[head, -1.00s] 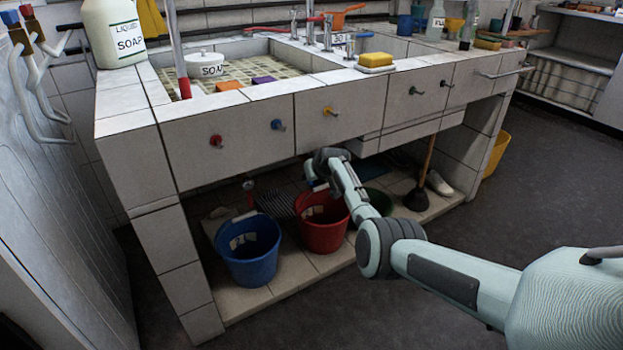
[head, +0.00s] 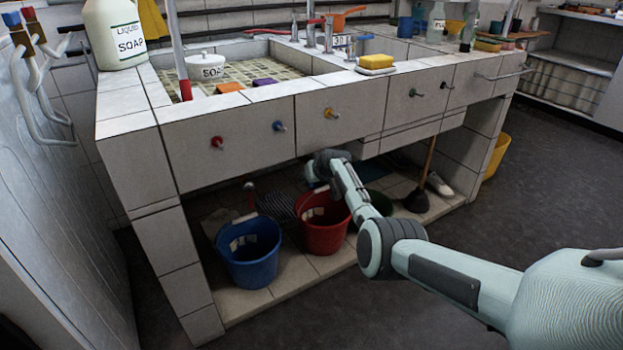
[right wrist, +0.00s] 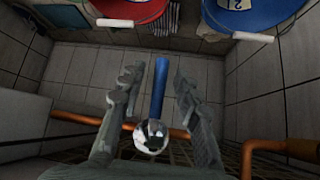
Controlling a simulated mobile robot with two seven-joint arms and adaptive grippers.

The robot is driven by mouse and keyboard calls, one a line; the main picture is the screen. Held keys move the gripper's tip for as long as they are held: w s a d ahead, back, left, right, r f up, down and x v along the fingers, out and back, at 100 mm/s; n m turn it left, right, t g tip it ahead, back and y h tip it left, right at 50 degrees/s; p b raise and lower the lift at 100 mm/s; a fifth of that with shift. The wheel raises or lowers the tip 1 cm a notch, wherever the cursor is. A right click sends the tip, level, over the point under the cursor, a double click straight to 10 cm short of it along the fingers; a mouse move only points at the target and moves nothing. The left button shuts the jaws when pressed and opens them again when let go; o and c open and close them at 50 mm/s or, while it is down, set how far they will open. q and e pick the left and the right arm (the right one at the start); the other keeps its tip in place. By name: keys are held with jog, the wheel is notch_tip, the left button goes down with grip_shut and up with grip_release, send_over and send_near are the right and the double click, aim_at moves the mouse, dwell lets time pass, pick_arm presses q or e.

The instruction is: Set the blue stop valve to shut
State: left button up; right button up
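A blue lever (right wrist: 186,102), probably the stop valve's handle, shows in the right wrist view. It points away from the copper pipe, toward the buckets. A shiny metal ball-shaped part (right wrist: 151,136) is beside its lower end. My right gripper (right wrist: 160,82) is open, with one grey finger on each side of the lever. The lever lies closer to the right finger; I cannot tell whether they touch. In the head view my right arm reaches under the sink counter, and its fingers are hidden there. My left gripper is not in view.
A blue bucket (head: 249,262) and a red bucket (head: 322,236) stand on the tiled shelf under the sink. A plunger (head: 417,200) stands farther right. Copper pipes (right wrist: 275,149) run near the fingers. The counter front (head: 240,140) hangs above my arm.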

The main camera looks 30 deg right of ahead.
jog(key=shift+r, duration=0.1)
jog(key=v, duration=1.2)
jog(key=s+a+f+n+g+p, duration=0.15)
jog(key=s+f, duration=0.35)
jog(key=s, duration=0.5)
jog(key=s+a+f+g+p, duration=0.1)
jog(key=s+a+f, duration=0.2)
jog(key=s+f, duration=0.5)
jog(key=s+a+f+n+g+p, duration=0.1)
jog(key=s+a+f+g+p, duration=0.15)
jog(key=s, duration=0.85)
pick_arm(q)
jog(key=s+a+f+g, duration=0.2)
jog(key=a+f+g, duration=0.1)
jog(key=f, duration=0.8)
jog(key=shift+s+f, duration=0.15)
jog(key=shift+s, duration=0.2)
pick_arm(e)
jog(key=s+a+f+g, duration=0.1)
jog(key=s+a, duration=0.3)
jog(key=s, duration=0.9)
jog(key=shift+s+f, duration=0.3)
jog(key=shift+f, duration=0.1)
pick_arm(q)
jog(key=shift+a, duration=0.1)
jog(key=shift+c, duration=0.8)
pick_arm(e)
jog(key=shift+n, duration=0.25)
jog(key=shift+d, duration=0.1)
